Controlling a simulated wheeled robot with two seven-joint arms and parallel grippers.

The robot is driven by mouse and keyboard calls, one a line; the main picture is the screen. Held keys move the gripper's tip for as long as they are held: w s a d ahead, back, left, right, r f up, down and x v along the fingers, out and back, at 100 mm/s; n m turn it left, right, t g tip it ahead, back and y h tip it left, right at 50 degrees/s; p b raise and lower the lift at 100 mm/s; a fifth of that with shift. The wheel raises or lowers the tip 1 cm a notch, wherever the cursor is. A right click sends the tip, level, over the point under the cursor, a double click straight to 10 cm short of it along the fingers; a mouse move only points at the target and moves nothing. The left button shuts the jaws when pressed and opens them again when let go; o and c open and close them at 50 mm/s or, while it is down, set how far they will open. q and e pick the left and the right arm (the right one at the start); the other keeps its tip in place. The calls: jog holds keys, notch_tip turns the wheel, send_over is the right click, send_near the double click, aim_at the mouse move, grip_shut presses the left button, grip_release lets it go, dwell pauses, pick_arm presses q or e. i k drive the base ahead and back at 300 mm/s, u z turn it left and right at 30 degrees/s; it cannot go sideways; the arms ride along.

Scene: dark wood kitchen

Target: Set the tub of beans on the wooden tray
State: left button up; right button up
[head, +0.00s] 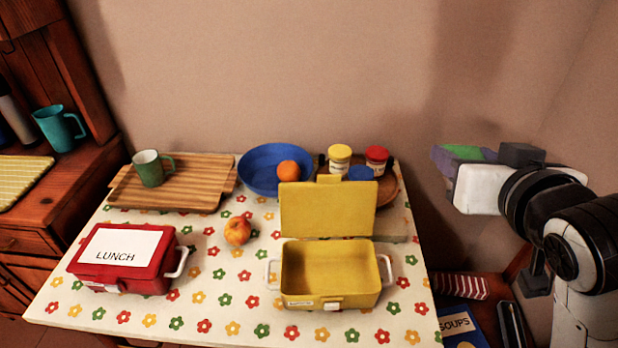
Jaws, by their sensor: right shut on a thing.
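My right gripper (485,165) is at the right, beyond the table's right edge and above the floor side. It is shut on a purple thing with a green top (463,152), partly hidden by the gripper; I cannot read any label, so I cannot tell for sure that it is the tub of beans. The wooden tray (200,192) lies at the table's back left, far from the gripper. A green mug (148,168) stands on its left part; its right part is bare. My left gripper is not in view.
Between gripper and tray stand an open yellow lunch box (328,212), a blue bowl (262,183) with an orange fruit (288,171), and yellow-lidded (340,158) and red-lidded jars (377,158). A peach (237,231) and a red lunch box (120,259) are nearer.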

aim_at(195, 188)
jog(key=k, duration=0.45)
jog(key=u, duration=2.6)
jog(key=i, duration=1.8)
jog(key=z, duration=2.5)
jog(key=i, duration=0.45)
jog(key=z, duration=0.1)
